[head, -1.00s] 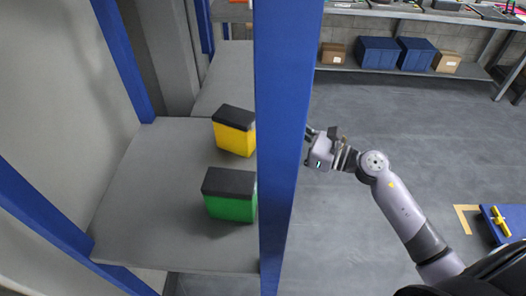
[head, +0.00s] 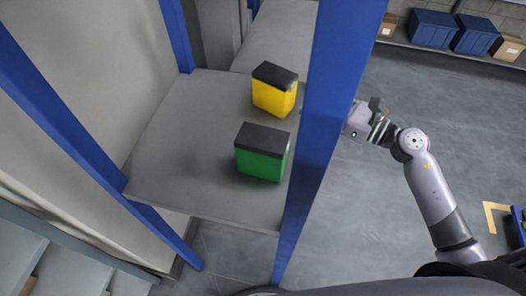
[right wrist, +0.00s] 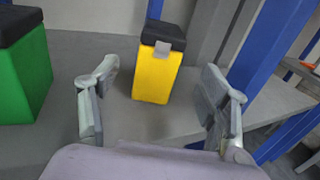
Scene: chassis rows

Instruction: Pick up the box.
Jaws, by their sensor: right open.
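Two boxes with black lids stand upright on a grey shelf (head: 185,125). The yellow box (head: 270,97) stands farther back, and the green box (head: 262,162) stands nearer. My right gripper (head: 358,112) is beyond the blue post, on its right side, and the post partly hides it in the head view. In the right wrist view my right gripper (right wrist: 160,108) is open and empty. The yellow box (right wrist: 157,75) is ahead between its two fingers, apart from them. The green box (right wrist: 22,75) is at the left edge there. My left gripper is not in view.
A blue post (head: 325,110) rises at the shelf's right front edge. More blue posts (head: 75,130) stand on the left side. Blue bins (head: 432,30) and cardboard boxes sit on a low shelf at the back right. The grey floor on the right is mostly clear.

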